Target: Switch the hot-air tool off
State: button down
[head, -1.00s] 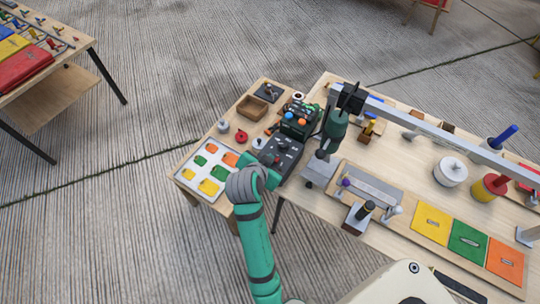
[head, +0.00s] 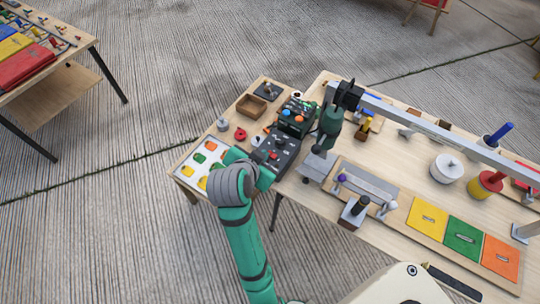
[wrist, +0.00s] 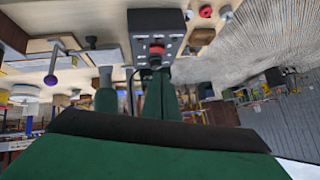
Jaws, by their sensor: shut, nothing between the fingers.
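The hot-air tool (head: 330,126) is a dark green hand tool hanging nose-down under a grey rail at the table's left end. A dark control box (head: 276,150) with a red button and small knobs sits left of it. In the wrist view the box (wrist: 143,22) is straight ahead, with its red button (wrist: 157,48) facing me. My gripper (wrist: 160,76) is shut and empty, its green fingers pointing at the box's lower edge. I cannot tell whether the tips touch it. In the head view my wrist hides the fingers.
A green box with orange and blue knobs (head: 297,116) stands behind the control box. A tray of coloured pieces (head: 187,169) lies left, partly behind my arm. A grey fixture with a purple-knobbed lever (head: 370,185) is to the right. The overhead rail (head: 430,128) crosses the table.

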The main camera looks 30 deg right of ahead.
jog(key=shift+v, duration=1.45)
jog(key=shift+d, duration=0.15)
jog(key=s+a+f+n+t+y, duration=0.2)
jog(key=s+a+f+n+t, duration=0.1)
jog(key=a+f+n, duration=0.25)
jog(key=s+a+f+n+t+y, duration=0.1)
jog(key=s+a+f+n+t, duration=0.1)
jog(key=s+a+f+n, duration=0.35)
jog(key=s+a+r+n+t+y, duration=0.1)
jog(key=s+a+t+y, duration=0.1)
jog(key=s+a, duration=0.3)
jog(key=s+a+r+n+t+y, duration=0.1)
jog(key=s+a, duration=0.4)
jog(key=s, duration=0.7)
jog(key=shift+r+n+t+y, duration=0.4)
jog(key=shift+n+t+y, duration=0.2)
jog(key=shift+t+y, duration=0.1)
jog(key=shift+s, duration=0.15)
